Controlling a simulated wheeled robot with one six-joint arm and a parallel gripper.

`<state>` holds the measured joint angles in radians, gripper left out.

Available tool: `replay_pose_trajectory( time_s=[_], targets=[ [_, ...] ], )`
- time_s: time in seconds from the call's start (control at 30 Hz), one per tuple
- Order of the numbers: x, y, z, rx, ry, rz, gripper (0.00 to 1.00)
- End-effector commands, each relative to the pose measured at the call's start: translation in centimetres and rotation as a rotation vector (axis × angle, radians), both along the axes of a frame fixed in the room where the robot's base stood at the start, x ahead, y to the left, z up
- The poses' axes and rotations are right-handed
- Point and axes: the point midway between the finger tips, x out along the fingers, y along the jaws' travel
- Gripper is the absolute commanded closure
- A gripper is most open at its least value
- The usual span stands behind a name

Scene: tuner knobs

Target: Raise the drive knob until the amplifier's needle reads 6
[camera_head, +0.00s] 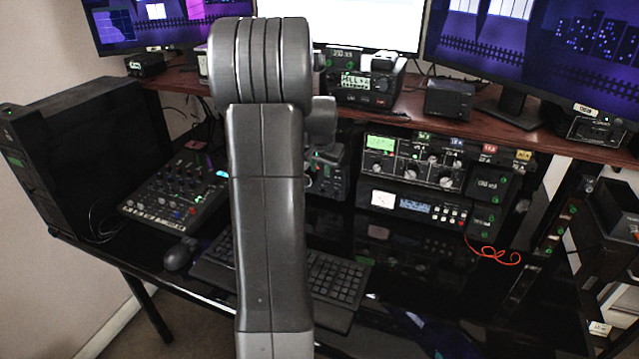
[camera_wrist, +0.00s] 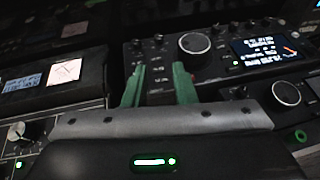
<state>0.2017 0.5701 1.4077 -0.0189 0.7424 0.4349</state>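My gripper (camera_wrist: 158,72) shows in the wrist view as two green fingers with a gap between them. It is open, with nothing seen held. The fingers are in front of a black radio panel with a large round knob (camera_wrist: 194,44) just right of and above them. A white square meter (camera_wrist: 65,72) sits at the left of the wrist view; its needle reading is too small to tell. In the head view a unit with a white meter (camera_head: 383,199) stands low in the rack at the right. I cannot tell which knob is the drive knob.
A lit display (camera_wrist: 268,50) and another knob (camera_wrist: 286,93) lie right of the fingers. In the head view, a keyboard (camera_head: 335,275), a mouse (camera_head: 180,254) and a mixer (camera_head: 175,190) occupy the desk. A red cable (camera_head: 493,254) hangs by the rack. A wooden shelf (camera_head: 470,108) overhangs the rack.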

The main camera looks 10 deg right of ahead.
Motion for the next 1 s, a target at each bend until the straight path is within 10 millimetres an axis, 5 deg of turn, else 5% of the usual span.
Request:
replay_pose_trajectory(
  time_s=[0.6,1.0],
  targets=[
    [4.3,-1.0,-10.0,0.0,0.002,0.0,0.76],
    [5.1,-1.2,-11.8,0.0,0.0,0.0,0.76]
  ],
)
